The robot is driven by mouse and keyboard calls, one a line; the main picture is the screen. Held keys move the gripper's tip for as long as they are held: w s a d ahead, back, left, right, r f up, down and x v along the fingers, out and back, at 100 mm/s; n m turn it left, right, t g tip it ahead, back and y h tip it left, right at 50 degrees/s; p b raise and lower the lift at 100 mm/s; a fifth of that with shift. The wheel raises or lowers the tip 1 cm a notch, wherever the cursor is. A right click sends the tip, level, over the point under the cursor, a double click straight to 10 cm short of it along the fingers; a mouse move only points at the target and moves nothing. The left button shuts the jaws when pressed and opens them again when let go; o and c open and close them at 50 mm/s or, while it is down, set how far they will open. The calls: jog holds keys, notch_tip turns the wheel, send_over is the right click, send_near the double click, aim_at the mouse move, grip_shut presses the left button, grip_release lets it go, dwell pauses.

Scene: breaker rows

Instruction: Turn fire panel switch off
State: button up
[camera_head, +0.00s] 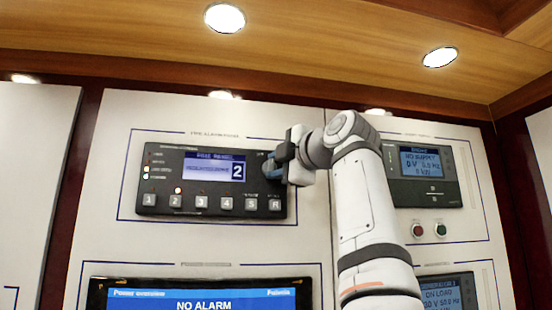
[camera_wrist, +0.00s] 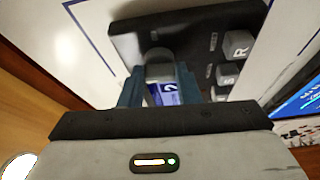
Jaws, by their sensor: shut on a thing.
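The fire alarm panel (camera_head: 215,189) is a dark box on the white wall with a lit blue display (camera_head: 215,167) and a row of numbered buttons. In the head view, my gripper (camera_head: 273,168) is at the panel's upper right corner. In the wrist view, the fingers of my gripper (camera_wrist: 160,76) stand on both sides of a grey rounded switch knob (camera_wrist: 159,68) and are shut on it. The panel (camera_wrist: 190,35) surrounds the knob there. My gripper hides the knob in the head view, and its exact turn angle cannot be told.
A generator panel (camera_head: 432,194) with a red button (camera_head: 418,230) and a green button (camera_head: 441,230) is to the right, partly behind my arm. A larger "NO ALARM" screen (camera_head: 200,297) is below. The wooden ceiling (camera_head: 320,50) is above.

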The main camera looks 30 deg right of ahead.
jog(key=shift+n+p, duration=0.3)
jog(key=shift+n, duration=0.2)
jog(key=o, duration=1)
jog(key=shift+c, duration=0.2)
jog(key=shift+s, duration=0.15)
jog(key=s+b, duration=0.1)
jog(key=s, duration=0.6)
jog(key=shift+s+d+b, duration=0.25)
jog(key=shift+d+b, duration=0.15)
jog(key=shift+g, duration=0.3)
